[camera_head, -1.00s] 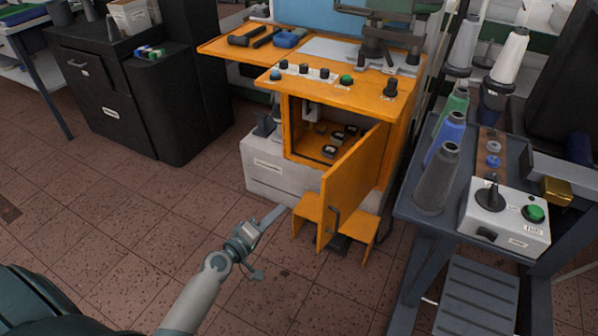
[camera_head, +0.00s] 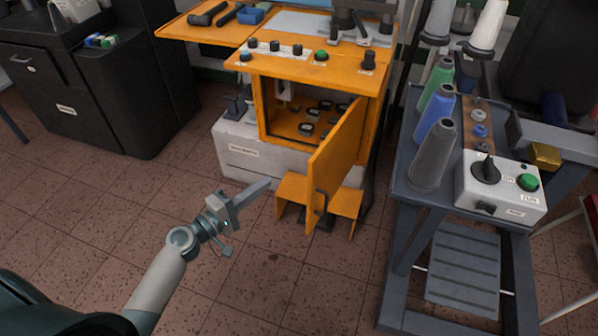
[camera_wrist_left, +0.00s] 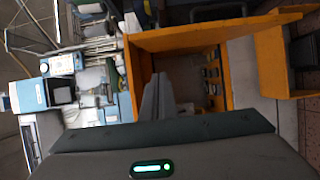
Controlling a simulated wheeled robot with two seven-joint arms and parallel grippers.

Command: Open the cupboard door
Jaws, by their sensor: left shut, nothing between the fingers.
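The orange cupboard (camera_head: 262,108) stands on a pale base, and its orange door (camera_head: 337,150) is swung well open toward me on the right side. Inside the cupboard several small dark-and-white items rest on the floor. My left gripper (camera_head: 262,187) is shut and empty, in front of the cupboard, to the left of the door and apart from it. In the left wrist view my left gripper (camera_wrist_left: 158,98) points toward the opening, with the orange door (camera_wrist_left: 190,38) along the top. My right gripper is not in view.
A grey stand (camera_head: 400,200) with thread cones and a control box (camera_head: 500,187) is close on the right of the door. A black cabinet (camera_head: 90,100) stands at the left. An orange step (camera_head: 291,188) is below the door. Tiled floor is free at front left.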

